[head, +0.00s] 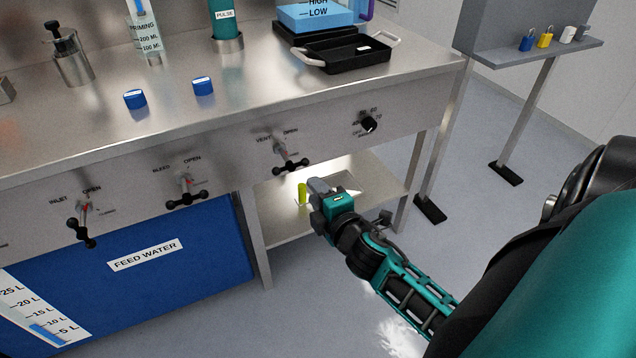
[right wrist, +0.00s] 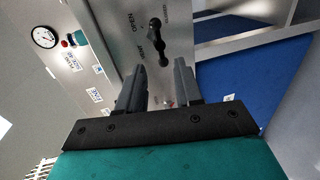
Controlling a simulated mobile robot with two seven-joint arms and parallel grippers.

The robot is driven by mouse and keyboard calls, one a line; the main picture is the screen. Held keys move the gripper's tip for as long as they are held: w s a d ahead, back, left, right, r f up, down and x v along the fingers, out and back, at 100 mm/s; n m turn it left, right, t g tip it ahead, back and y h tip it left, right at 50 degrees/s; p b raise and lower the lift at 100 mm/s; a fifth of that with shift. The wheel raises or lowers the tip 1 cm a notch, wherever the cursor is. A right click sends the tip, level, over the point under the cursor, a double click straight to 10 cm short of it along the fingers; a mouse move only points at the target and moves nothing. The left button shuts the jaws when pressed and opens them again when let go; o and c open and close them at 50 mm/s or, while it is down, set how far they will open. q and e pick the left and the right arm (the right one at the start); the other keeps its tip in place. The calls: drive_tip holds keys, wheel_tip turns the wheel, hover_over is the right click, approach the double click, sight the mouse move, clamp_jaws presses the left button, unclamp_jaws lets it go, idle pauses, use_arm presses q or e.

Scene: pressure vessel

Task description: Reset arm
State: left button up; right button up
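My right gripper (head: 318,186) is in front of the steel bench, below the vent valve handle (head: 290,160) and near the lower shelf. In the right wrist view its two grey fingers (right wrist: 158,88) stand apart with nothing between them, so it is open and empty. The black vent handle (right wrist: 155,40) shows just beyond the fingertips, apart from them. My right arm (head: 400,285) reaches in from the right side of the head view. My left gripper is not in view.
The steel bench (head: 230,110) carries two blue caps (head: 135,99) and a black tray (head: 345,54). A yellow-green object (head: 302,193) stands at the lower shelf (head: 385,185).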

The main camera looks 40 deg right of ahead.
use_arm(q)
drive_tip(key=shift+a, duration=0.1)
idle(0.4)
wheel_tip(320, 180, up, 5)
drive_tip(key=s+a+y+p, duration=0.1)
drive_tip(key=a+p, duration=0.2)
drive_tip(key=p, duration=0.6)
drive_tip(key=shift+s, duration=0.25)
use_arm(e)
drive_tip(key=s+a+m+g+y, duration=0.4)
drive_tip(key=s+a+m, duration=0.8)
drive_tip(key=a, duration=0.3)
drive_tip(key=shift+s+f+m+y, duration=0.15)
drive_tip(key=shift+f+m+y, duration=0.25)
drive_tip(key=shift+y, duration=0.5)
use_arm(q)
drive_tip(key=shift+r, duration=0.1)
